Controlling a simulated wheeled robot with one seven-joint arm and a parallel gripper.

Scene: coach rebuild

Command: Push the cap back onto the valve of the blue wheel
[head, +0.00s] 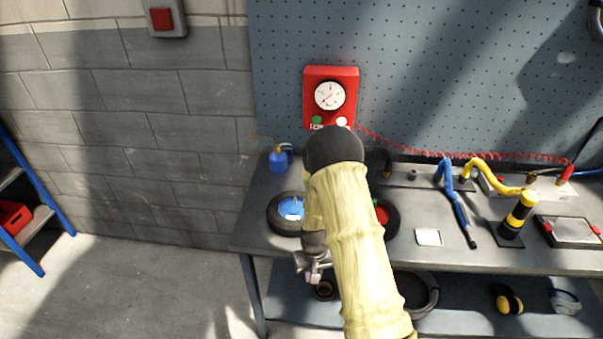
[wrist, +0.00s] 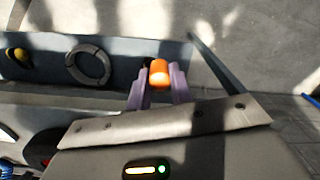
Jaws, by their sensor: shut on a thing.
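The blue wheel (head: 286,209), a black tyre with a blue hub, lies flat at the left of the bench, its right side partly hidden by my arm. A small yellowish upright piece shows at its hub, too small to tell whether it is the valve. My gripper (head: 314,272) is in front of the bench's front edge, below and right of the blue wheel. In the wrist view, my gripper (wrist: 159,78) has its purple fingers shut on an orange cap (wrist: 159,73). The cap cannot be made out in the head view.
A red wheel (head: 381,213) is mostly hidden behind my arm. A blue oil can (head: 278,159) stands behind the blue wheel. A white card (head: 429,237), a blue tool (head: 463,219) and a yellow-black post (head: 517,215) are to the right. The lower shelf holds ear defenders (head: 507,300).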

